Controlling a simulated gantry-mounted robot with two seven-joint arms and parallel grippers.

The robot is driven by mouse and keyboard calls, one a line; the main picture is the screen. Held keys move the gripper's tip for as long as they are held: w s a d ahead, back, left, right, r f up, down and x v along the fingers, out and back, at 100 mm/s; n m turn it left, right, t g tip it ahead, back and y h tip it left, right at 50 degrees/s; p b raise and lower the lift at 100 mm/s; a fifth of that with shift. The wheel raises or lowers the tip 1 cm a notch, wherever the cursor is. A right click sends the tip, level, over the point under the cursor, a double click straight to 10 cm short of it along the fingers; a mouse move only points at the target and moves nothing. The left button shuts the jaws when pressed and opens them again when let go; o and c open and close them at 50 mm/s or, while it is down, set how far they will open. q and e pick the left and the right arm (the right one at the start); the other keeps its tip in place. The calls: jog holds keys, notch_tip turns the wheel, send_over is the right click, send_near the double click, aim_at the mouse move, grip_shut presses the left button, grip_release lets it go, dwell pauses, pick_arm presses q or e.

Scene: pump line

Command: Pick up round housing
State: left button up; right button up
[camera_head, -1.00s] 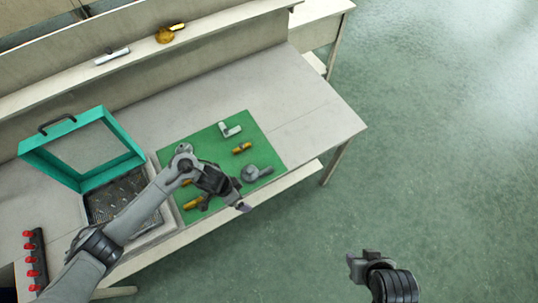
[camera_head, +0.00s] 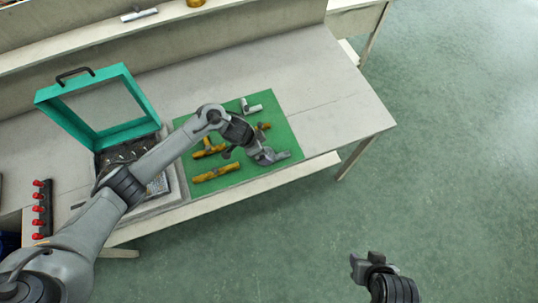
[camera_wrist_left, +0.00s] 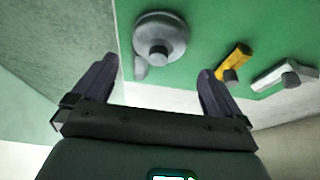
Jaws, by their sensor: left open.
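The grey round housing (camera_wrist_left: 162,38) lies on the green mat (camera_wrist_left: 205,20) with a knob on its face. In the wrist view it is beyond and between the two fingertips of my left gripper (camera_wrist_left: 156,70), which is open and empty, with the housing apart from the fingers. In the head view the left gripper (camera_head: 262,155) is over the housing (camera_head: 280,156), near the mat's right front corner, and hides part of it. My right gripper (camera_head: 361,264) hangs over the floor at lower right, away from the table. Its opening is unclear.
Yellow parts (camera_head: 216,172) and a pale elbow-shaped part (camera_head: 251,106) lie on the mat. A case with a raised teal lid (camera_head: 137,113) stands left. A rack with several red knobs (camera_head: 41,210) is at far left. The tabletop (camera_head: 335,105) right of the mat is bare.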

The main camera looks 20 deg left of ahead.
aim_at(271, 152)
pick_arm(q)
jog(key=shift+b+x, duration=0.5)
jog(key=shift+x, duration=2.05)
jog(key=shift+s, duration=0.15)
jog(key=shift+c, duration=0.5)
jog(key=c, duration=1)
jog(key=shift+r, duration=0.1)
jog(key=shift+c, duration=0.2)
